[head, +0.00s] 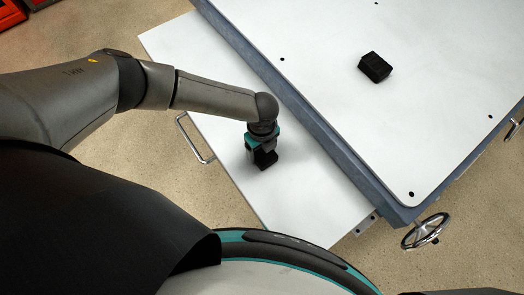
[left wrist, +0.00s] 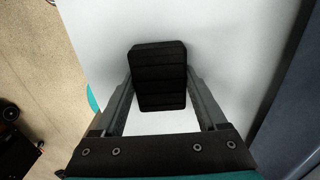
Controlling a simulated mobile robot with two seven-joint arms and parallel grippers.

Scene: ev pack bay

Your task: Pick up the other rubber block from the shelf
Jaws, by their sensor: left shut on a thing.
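A black ribbed rubber block (left wrist: 159,77) sits between the fingers of my left gripper (left wrist: 160,92) in the left wrist view. The left gripper is shut on it. In the head view the left gripper (head: 264,157) points down over the white shelf (head: 190,55), with the dark block at its tips. I cannot tell whether the block touches the shelf. A second black rubber block (head: 375,67) lies on the white top of the larger table (head: 330,100), apart from the gripper. My right gripper is not in view.
The table's raised blue-grey edge (head: 300,110) runs close to the right of the left gripper. A metal handle (head: 195,138) sticks out from the shelf's left side. A handwheel (head: 425,232) is at the table's near corner. Most of the shelf is bare.

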